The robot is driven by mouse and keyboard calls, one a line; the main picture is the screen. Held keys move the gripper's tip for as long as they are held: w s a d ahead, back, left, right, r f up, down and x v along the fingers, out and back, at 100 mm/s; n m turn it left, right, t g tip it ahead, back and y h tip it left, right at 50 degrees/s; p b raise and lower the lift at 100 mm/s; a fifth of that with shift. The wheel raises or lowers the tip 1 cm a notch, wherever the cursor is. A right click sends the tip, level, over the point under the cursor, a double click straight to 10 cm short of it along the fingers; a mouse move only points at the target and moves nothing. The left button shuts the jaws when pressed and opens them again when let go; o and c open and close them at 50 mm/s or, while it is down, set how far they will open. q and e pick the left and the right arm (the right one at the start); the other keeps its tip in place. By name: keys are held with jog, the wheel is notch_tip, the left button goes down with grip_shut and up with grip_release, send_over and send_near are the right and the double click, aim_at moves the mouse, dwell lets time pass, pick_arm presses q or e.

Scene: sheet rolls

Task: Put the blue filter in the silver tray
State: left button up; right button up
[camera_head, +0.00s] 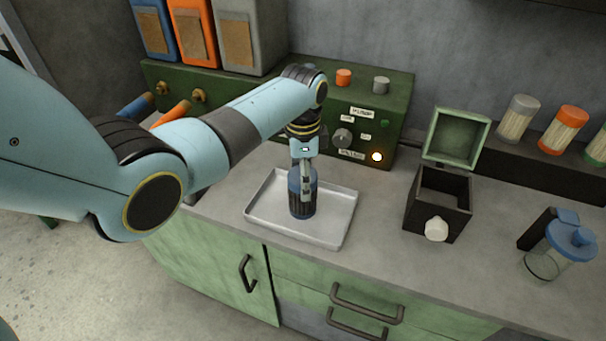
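The blue filter (298,208) is a short upright cylinder with a blue top and a dark ribbed body. It stands upright within the outline of the silver tray (335,220), near its middle. I cannot tell for sure whether its base touches the tray floor. My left gripper (306,190) points down from above, with its fingers at the top of the filter and appearing shut on it. The gripper hides part of the filter's top. My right gripper is not in view.
Behind the tray is a green panel (396,112) with knobs and a lit lamp. An open-lidded dark box (455,190) and a blue-lidded jar (548,262) stand to the right. Several capped filters line the shelf at the right. Counter between tray and box is clear.

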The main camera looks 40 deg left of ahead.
pick_arm(q)
jog(key=shift+o, duration=0.3)
jog(key=shift+r, duration=0.1)
jog(key=shift+r, duration=0.35)
notch_tip(320, 180, up, 11)
jog(key=shift+r, duration=0.2)
